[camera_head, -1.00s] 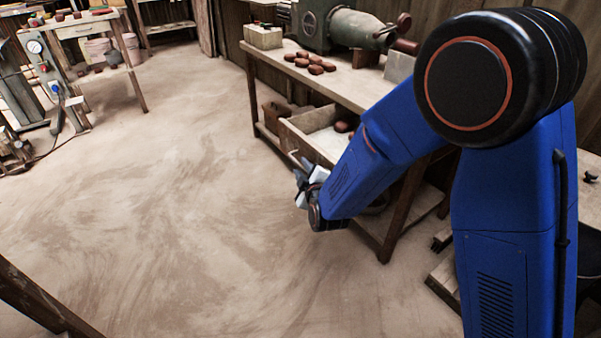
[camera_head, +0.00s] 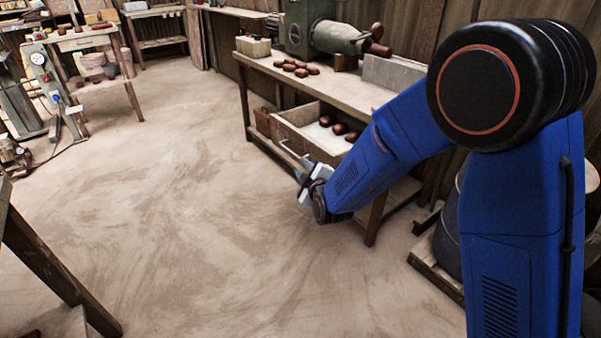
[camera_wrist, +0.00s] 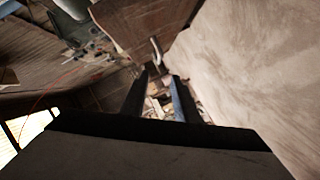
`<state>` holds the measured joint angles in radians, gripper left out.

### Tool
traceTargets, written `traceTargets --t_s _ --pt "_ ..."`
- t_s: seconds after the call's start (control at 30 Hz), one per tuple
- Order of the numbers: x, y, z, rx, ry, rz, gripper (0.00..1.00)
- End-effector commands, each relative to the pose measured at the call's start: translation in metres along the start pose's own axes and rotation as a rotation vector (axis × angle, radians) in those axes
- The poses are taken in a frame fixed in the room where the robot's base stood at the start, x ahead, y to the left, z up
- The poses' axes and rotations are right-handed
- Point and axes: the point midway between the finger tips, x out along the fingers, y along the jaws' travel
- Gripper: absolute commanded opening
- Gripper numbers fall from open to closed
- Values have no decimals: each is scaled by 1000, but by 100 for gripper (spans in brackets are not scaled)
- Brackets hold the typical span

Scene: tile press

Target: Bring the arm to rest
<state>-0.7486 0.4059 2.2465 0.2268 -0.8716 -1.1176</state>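My blue arm reaches down and left from the right side of the head view, bent at its black joint. My gripper (camera_head: 306,182) hangs over the floor in front of the open drawer of the workbench. In the wrist view, the two dark fingers of my gripper (camera_wrist: 160,92) stand apart, with no object seen held between them. A pale drawer handle (camera_wrist: 156,50) shows beyond the fingertips. In the head view the gripper's far side is partly hidden by the wrist.
The wooden workbench (camera_head: 352,92) carries a green machine (camera_head: 335,38) and several red-brown pieces. Its open drawer (camera_head: 300,138) holds more pieces. A press stand (camera_head: 70,95) is at the far left. A table leg (camera_head: 50,268) is at lower left. The middle floor is clear.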

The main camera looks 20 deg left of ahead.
Motion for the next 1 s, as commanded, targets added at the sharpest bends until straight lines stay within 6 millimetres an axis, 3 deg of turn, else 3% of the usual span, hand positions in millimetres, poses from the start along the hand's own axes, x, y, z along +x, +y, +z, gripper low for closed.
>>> traceTargets --t_s 0.43,0.57,0.77,1.0 --pt "0 3 1 1 0 0 28" --pt "-6 15 6 27 -15 -9 28" --pt "-36 57 31 135 -83 -51 28" --pt "-90 103 67 289 -188 -106 28"
